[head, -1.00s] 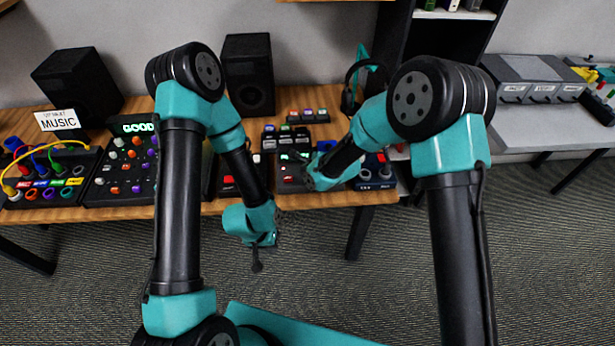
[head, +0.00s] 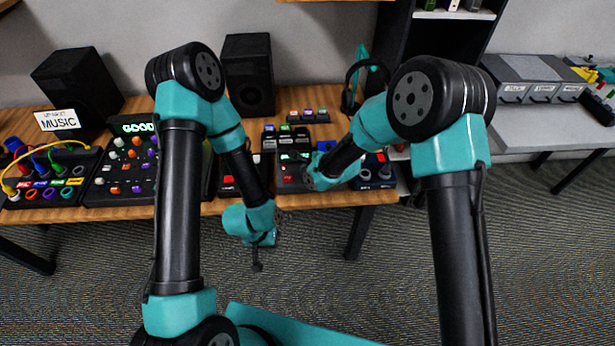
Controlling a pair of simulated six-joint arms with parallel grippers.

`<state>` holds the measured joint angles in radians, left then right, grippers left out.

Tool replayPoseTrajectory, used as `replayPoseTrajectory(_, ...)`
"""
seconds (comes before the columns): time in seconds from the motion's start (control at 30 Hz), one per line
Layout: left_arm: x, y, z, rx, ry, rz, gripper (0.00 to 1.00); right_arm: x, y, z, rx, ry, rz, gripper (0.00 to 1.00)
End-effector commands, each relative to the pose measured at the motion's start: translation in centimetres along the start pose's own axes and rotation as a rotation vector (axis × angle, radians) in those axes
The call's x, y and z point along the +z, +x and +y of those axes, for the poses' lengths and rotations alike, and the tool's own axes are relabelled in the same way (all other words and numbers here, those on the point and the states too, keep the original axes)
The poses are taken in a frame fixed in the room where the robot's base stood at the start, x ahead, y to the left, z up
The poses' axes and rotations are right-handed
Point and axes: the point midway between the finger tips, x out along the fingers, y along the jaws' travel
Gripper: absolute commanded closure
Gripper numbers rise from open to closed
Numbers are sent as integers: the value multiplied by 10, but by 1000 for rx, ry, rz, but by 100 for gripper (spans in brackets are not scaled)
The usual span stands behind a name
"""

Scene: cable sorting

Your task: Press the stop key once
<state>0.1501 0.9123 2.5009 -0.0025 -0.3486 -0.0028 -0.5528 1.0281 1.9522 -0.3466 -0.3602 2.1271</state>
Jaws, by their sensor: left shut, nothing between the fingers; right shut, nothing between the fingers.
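A dark device (head: 291,187) with a small green display (head: 294,156) and a red key (head: 287,179) sits near the table's front edge. I cannot read its key labels, so I cannot tell which is the stop key. My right gripper (head: 304,166) is shut and empty, small and dark against this device. I cannot tell whether it touches a key, and my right wrist hides part of the device. My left gripper (head: 257,266) is shut and empty, pointing down in front of the table, over the floor.
A multi-key pad (head: 285,138) and a small pad with coloured keys (head: 308,116) stand behind the device. A knob panel (head: 122,170), a cable panel (head: 45,180) and two speakers (head: 77,86) are left. Headphones (head: 350,95) stand at the back right.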

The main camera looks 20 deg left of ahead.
Motion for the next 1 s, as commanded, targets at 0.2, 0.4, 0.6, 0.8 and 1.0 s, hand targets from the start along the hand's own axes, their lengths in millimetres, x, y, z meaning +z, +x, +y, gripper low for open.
replayPoseTrajectory(0.2,0,0,0,0,0,0,100,0,0,0,0,0,0,100)
replayPoseTrajectory(0.4,0,0,0,0,0,0,100,0,0,0,0,0,0,100)
replayPoseTrajectory(0.6,0,0,0,0,0,0,100,0,0,0,0,0,0,100)
replayPoseTrajectory(0.8,0,0,0,0,0,0,100,-2,3,3,1,0,0,100)
replayPoseTrajectory(1.0,0,0,0,0,0,0,100,-4,6,4,0,0,0,100)
